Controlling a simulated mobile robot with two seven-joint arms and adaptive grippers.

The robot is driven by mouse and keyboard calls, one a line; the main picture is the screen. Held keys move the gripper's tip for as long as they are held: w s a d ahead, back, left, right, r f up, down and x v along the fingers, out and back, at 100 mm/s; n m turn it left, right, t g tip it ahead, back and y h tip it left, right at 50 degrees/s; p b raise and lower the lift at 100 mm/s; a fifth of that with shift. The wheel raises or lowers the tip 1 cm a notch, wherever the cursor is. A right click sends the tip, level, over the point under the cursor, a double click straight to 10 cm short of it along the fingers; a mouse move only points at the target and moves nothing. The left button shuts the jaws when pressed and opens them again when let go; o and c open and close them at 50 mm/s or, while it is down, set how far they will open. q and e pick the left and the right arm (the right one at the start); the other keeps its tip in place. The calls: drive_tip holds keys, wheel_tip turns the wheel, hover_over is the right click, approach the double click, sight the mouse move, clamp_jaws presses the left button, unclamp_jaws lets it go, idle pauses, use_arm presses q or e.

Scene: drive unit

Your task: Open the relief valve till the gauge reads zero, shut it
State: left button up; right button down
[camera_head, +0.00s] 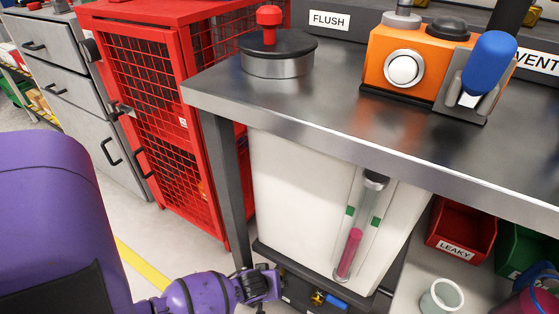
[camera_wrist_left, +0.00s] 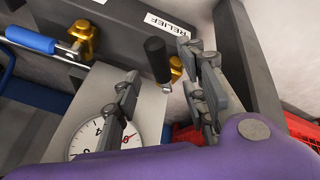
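In the left wrist view, the RELIEF label (camera_wrist_left: 166,22) sits above a brass valve (camera_wrist_left: 176,68) with a black handle (camera_wrist_left: 157,60). My left gripper (camera_wrist_left: 162,98) is open, its fingers apart, and the handle shows between and beyond them; I see no clear contact. The white round gauge (camera_wrist_left: 92,140) is below, partly hidden by my finger and arm. Its red needle points up and right in the picture; the reading is too small to tell. In the head view, my left gripper (camera_head: 264,284) is low at the bench unit's lower front. My right gripper is out of view.
A second brass valve with a blue lever (camera_wrist_left: 35,40) is left of the relief valve. A white tank (camera_head: 295,190) with a pink-filled sight tube (camera_head: 352,250) stands under the metal bench top (camera_head: 335,115). A red mesh cage (camera_head: 150,100) stands left.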

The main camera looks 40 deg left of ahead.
use_arm(q)
drive_tip(key=b+x, duration=0.1)
drive_tip(key=x, duration=0.2)
drive_tip(key=shift+w+f, duration=0.1)
drive_tip(key=shift+f, duration=0.1)
clamp_jaws()
